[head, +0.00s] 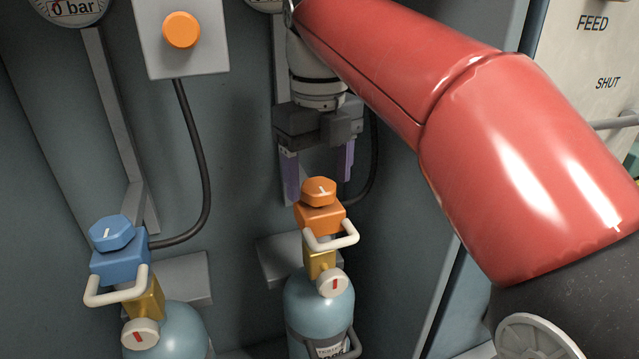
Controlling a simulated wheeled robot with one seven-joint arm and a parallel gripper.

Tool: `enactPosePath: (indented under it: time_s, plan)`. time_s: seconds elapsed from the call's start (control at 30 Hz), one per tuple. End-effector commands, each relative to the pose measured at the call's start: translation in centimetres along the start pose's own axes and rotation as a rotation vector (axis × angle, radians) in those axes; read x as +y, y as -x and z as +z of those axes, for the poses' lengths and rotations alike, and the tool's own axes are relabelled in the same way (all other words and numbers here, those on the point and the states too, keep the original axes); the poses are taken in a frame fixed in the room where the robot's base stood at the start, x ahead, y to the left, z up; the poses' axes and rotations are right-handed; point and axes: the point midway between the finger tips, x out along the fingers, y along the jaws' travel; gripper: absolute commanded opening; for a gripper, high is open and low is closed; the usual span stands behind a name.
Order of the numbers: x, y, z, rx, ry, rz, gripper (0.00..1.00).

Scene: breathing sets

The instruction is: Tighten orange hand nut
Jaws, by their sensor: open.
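The orange hand nut (319,190) sits on top of an orange block (321,218) on the right cylinder (318,305). A white line marks its top. My gripper (320,178) points down above the nut, with purple fingers spread apart. The fingers look to be on the left and right of the nut, a little above or behind it; the exact depth is hard to tell. The gripper is open and empty. My red arm covers much of the right side.
A blue hand nut (111,233) tops the left cylinder (168,335). White handles (333,238) stick out below the orange nut. A grey box with an orange knob (181,31) and black hose (196,160) is on the back wall. A labelled panel (590,75) stands at right.

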Motion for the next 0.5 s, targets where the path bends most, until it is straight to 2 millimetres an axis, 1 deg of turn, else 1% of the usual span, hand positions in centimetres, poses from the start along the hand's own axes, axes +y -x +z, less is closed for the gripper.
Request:
enactPosePath:
  time_s: [0.03,0.1,0.37,0.5]
  plan:
    - [0.0,-0.48,-0.02,-0.001,0.0,0.0,0.69]
    - [0.0,-0.76,-0.02,-0.001,0.0,0.0,0.69]
    - [-0.01,-0.82,-0.02,-0.002,0.0,0.0,0.69]
    - [-0.01,-0.81,-0.02,-0.002,0.001,0.0,0.52]
